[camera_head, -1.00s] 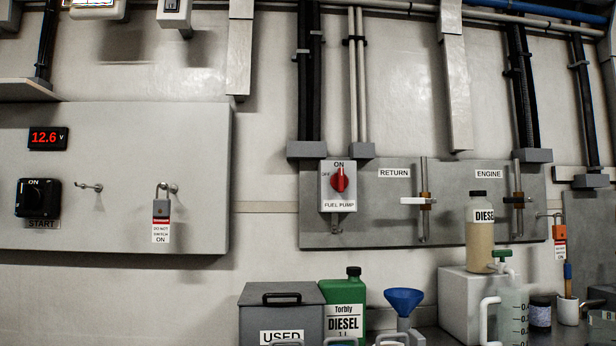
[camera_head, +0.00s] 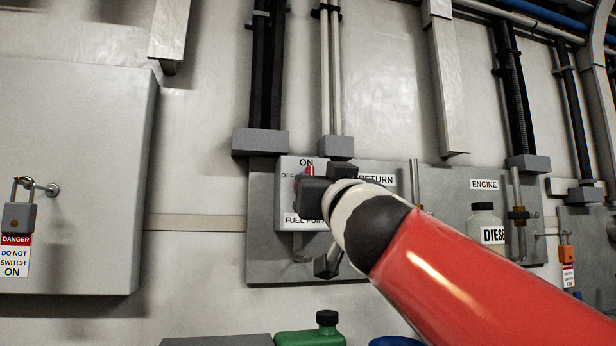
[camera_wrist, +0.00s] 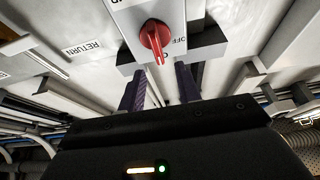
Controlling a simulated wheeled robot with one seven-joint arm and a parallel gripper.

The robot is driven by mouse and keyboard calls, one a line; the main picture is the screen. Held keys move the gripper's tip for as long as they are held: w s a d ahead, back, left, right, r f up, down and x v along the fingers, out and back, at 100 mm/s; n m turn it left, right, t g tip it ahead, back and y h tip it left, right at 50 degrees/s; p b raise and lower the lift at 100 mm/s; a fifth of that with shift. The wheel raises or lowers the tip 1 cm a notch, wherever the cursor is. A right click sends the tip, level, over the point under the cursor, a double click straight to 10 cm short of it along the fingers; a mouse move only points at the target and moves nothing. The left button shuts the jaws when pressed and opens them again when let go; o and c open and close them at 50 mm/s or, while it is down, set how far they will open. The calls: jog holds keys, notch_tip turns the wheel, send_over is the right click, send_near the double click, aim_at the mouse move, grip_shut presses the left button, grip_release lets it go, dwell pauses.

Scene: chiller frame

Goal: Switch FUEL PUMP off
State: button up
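The FUEL PUMP switch box (camera_head: 289,205) is a pale box on the grey panel, labelled ON at the top and OFF at the left. My gripper (camera_head: 314,188) is in front of it and hides most of the red knob (camera_head: 310,169). In the wrist view the red knob (camera_wrist: 154,42) shows whole, its handle pointing down in the picture toward the partly hidden ON label, with OFF to its right. My gripper (camera_wrist: 160,90) has its two dark fingers apart, with nothing between them. The knob lies just beyond the fingertips, apart from them as seen there.
A padlock with a danger tag (camera_head: 16,217) hangs on the left cabinet (camera_head: 75,180). RETURN and ENGINE valves sit right of the switch, the RETURN one partly behind my arm. Black conduits (camera_head: 266,70) run above.

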aim_at(311, 173)
jog(key=p+x, duration=0.2)
jog(key=x, duration=0.3)
jog(key=shift+w+r, duration=0.1)
jog(key=shift+w+a+p, duration=0.1)
jog(key=shift+w+p, duration=0.2)
jog(key=shift+w, duration=0.1)
jog(key=shift+c, duration=0.3)
grip_shut()
